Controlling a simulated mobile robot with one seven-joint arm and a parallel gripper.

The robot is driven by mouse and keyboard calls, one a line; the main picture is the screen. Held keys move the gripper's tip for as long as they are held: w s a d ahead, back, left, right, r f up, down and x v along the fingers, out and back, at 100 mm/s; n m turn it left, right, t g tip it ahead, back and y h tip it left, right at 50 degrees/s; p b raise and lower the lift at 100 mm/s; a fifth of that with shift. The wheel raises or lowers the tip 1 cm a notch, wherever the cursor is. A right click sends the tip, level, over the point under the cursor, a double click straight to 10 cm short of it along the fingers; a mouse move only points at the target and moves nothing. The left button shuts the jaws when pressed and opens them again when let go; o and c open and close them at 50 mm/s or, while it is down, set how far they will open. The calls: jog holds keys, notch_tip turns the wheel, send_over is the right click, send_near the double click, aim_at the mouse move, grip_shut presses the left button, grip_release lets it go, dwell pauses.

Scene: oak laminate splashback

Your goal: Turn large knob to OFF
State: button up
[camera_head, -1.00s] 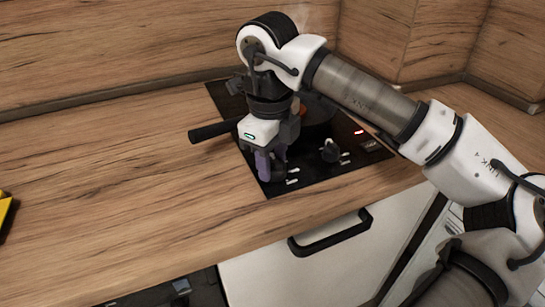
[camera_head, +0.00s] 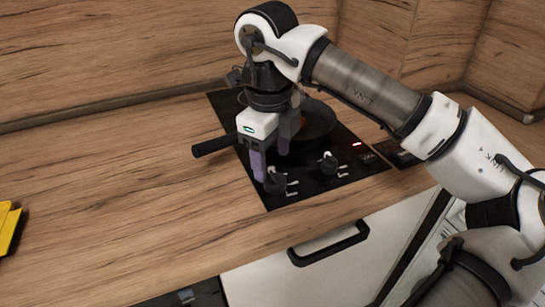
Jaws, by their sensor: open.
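The black cooktop (camera_head: 300,194) has two dark knobs along its front part. The left knob (camera_head: 275,184) looks slightly larger and sits just below my gripper's fingers; the right knob (camera_head: 328,164) stands apart, with a light mark on top. White markings lie beside each knob. My gripper (camera_head: 271,162) points down with its purple-tipped fingers open and nothing visible between them. The fingers appear just above and behind the left knob; whether they touch it I cannot tell.
A dark pan (camera_head: 318,120) stands on the cooktop behind my gripper, its handle (camera_head: 214,146) reaching left over the wood. A red light (camera_head: 357,144) glows on the cooktop's right. A yellow object (camera_head: 8,228) lies at the far left. The wooden counter between is clear.

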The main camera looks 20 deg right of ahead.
aim_at(270, 180)
notch_tip(270, 180, up, 10)
jog(key=p, duration=0.5)
jog(key=shift+s+a+f, duration=0.15)
jog(key=shift+a+f, duration=0.1)
